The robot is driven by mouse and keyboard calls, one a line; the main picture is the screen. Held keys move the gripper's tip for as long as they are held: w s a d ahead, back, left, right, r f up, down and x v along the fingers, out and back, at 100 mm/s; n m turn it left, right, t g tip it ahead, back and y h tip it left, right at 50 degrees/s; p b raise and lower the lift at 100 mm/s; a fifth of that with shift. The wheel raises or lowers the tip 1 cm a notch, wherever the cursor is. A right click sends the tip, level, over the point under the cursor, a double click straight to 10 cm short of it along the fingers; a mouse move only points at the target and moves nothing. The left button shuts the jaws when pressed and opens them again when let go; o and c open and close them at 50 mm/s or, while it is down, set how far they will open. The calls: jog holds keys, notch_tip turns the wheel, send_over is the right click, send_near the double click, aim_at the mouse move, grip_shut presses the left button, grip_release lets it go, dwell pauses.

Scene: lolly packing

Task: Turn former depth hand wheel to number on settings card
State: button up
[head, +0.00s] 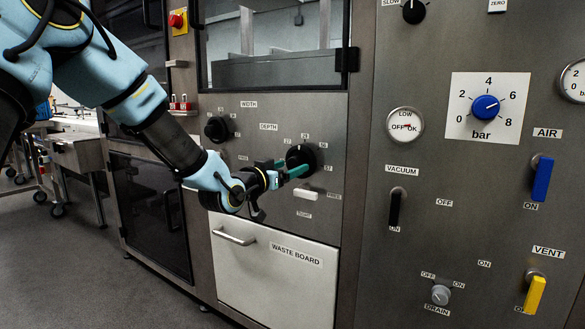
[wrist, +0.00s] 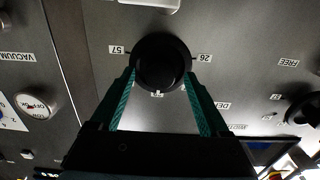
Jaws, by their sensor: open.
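The depth hand wheel (head: 300,158) is a round black knob on the steel panel, right of the DEPTH label (head: 268,127). Number tags ring it. In the wrist view the wheel (wrist: 161,50) is at top centre, with upside-down tags 57 (wrist: 118,49) and 26 (wrist: 205,58) beside it. My gripper (head: 282,169) is open at the wheel, its green fingers pointing at the panel. In the wrist view my gripper (wrist: 160,76) has one finger at each side of the wheel's lower half; I cannot tell whether they touch. I can make out no settings card.
The WIDTH wheel (head: 217,129) is left of the depth wheel. A white handle (head: 306,193) sits just below, between FREE and a second label. The WASTE BOARD drawer (head: 270,280) is under my arm. A vacuum lever (head: 396,208) and gauges are on the right panel.

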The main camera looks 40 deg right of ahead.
jog(key=shift+x, duration=0.95)
grip_shut()
